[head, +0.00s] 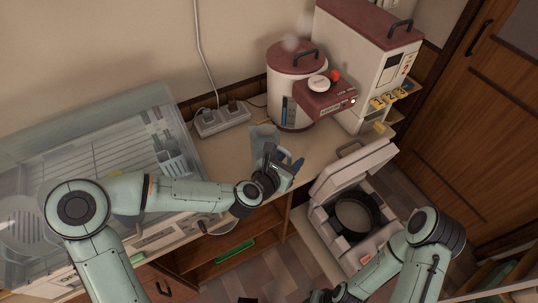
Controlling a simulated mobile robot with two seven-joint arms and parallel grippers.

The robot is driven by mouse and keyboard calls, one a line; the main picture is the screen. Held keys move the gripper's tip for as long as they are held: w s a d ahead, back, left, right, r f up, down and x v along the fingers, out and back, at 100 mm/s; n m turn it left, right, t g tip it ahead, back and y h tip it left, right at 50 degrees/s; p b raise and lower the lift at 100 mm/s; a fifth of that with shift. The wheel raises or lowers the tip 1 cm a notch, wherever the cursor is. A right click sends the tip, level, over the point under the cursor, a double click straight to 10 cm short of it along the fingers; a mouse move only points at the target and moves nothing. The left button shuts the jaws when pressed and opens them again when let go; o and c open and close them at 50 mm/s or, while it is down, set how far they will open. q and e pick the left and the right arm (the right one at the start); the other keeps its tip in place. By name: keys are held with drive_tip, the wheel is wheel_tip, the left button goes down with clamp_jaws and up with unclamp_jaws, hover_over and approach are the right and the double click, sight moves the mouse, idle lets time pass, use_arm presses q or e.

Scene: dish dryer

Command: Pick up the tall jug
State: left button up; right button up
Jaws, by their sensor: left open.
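A clear, bluish-grey upright vessel, which looks like the tall jug (263,134), stands on the counter in the middle of the head view. My left gripper (291,168) is open at its lower right side, close to the counter's front edge. The gripper and wrist cover the vessel's lower part, so I cannot tell whether the fingers touch it or are around it. My right arm reaches in from the lower right. Its gripper (322,296) shows only as a dark part at the bottom edge, with its fingers not clear.
A clear-lidded dish dryer (88,140) fills the left of the counter. A power strip (220,119) lies behind the vessel. A round red-topped cooker (290,90) and a tall dispenser (355,60) stand at the back right. An open-lidded rice cooker (352,215) sits lower right.

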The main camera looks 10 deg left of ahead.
use_arm(q)
drive_tip(key=shift+c, duration=0.3)
drive_tip(key=shift+s, duration=0.1)
clamp_jaws()
idle(0.9)
drive_tip(key=shift+r, duration=0.1)
